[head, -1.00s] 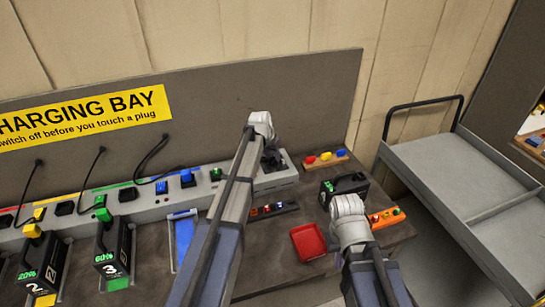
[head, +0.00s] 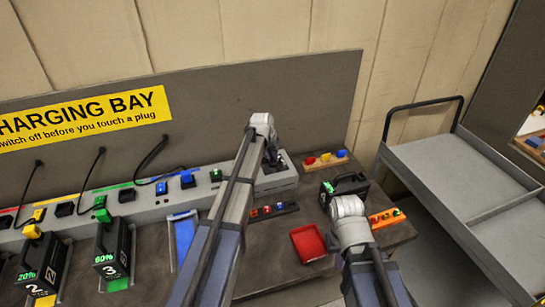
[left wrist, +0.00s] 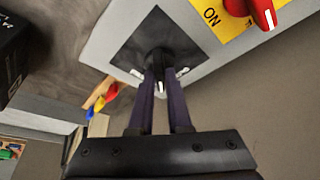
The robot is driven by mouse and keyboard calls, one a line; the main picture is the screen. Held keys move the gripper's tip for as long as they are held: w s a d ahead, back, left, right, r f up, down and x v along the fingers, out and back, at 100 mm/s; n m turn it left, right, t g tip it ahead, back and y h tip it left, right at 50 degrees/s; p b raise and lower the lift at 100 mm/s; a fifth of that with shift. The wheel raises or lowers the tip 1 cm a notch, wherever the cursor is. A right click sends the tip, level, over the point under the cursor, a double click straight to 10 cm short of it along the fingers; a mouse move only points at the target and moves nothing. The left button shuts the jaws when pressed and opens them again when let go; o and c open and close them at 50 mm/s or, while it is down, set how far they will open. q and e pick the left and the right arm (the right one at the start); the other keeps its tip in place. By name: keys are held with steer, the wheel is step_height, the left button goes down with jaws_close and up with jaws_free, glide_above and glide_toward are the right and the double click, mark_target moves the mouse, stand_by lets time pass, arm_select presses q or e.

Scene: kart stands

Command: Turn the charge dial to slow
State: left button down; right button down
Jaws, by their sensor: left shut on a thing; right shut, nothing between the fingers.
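The charge dial shows in the left wrist view as a black knob (left wrist: 158,61) on a dark square plate (left wrist: 128,45) in the pale console. My left gripper (left wrist: 160,83) is shut on this knob, with a finger on each side. Small white marks show beside the fingertips, but I cannot read the setting. In the head view, the dial is largely hidden by my left gripper (head: 272,157) at the right end of the console (head: 285,182). My right gripper (head: 349,207) is above the bench's right part; its fingers are hidden below the wrist.
A red switch (left wrist: 263,14) on a yellow ON plate (left wrist: 205,25) is close by. A black battery (head: 348,185), a red tray (head: 307,243) and a rack of coloured pegs (head: 325,160) are on the bench. A grey cart (head: 455,185) stands at right.

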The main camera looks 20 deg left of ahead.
arm_select(q)
steer(key=n+y, duration=0.1)
steer(key=n, duration=0.3)
steer(key=shift+d+n+y, duration=0.2)
steer(key=shift+n+y, duration=0.1)
steer(key=shift+y, duration=0.1)
steer(key=shift+w+n+g+y, duration=0.1)
steer(key=shift+n+g+y, duration=0.45)
steer(key=shift+n, duration=1.25)
steer(key=c, duration=0.9)
jaws_free()
steer(key=shift+o, duration=0.2)
steer(key=shift+r, duration=0.1)
steer(key=p+v, duration=0.7)
steer(key=shift+s+d+r, duration=0.2)
steer(key=shift+s+r, duration=0.05)
steer(key=shift+r, duration=0.05)
